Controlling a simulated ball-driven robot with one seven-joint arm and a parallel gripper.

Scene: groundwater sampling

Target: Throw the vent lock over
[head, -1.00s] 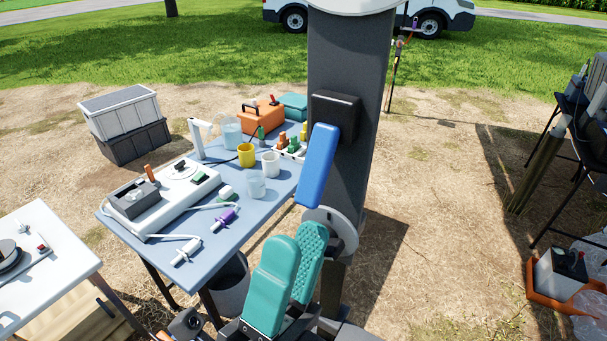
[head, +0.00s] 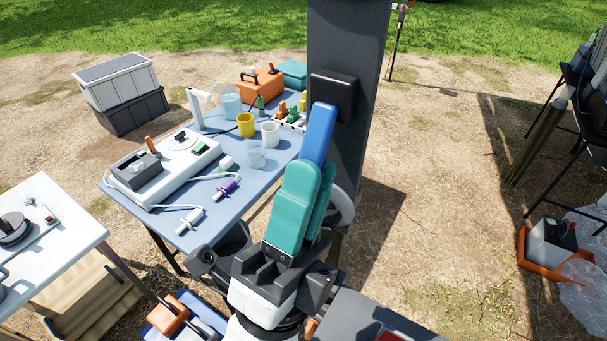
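A blue lever (head: 319,132), which I take to be the vent lock, is on a black box (head: 334,96) on the side of a thick dark post (head: 350,45). The lever leans, its upper end at the box and its lower end down towards the left. My gripper (head: 310,172) has teal fingers and is at the lower end of the lever. The near finger hides that end, and the far finger shows only as a strip behind it. I cannot tell whether the lever is between the fingers or whether they touch it.
A blue table (head: 217,232) left of the post carries a yellow mug (head: 246,125), a white cup (head: 270,133), a grey-white instrument (head: 180,172) and probes. A white table (head: 65,258) is at the lower left. Bare ground right of the post is open up to an orange tray (head: 535,275).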

